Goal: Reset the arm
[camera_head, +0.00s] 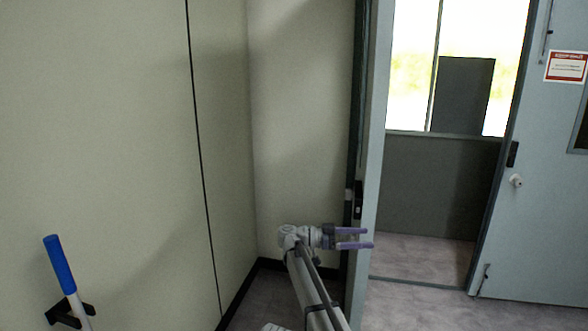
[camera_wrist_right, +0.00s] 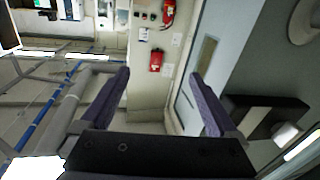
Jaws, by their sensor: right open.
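My right arm reaches up from the bottom of the head view. Its right gripper (camera_head: 368,238) points to the right, in front of the door frame (camera_head: 372,150). Its two purple fingers are apart with nothing between them. In the right wrist view the same gripper (camera_wrist_right: 165,88) shows its two fingers spread wide and empty. My left gripper does not show in either view.
A doorway with its grey-blue door (camera_head: 540,180) swung open stands at the right. A blue-handled bar (camera_head: 60,264) is at the lower left, by the pale wall (camera_head: 100,130). Red extinguishers (camera_wrist_right: 168,14) show in the wrist view. Floor shows through the doorway.

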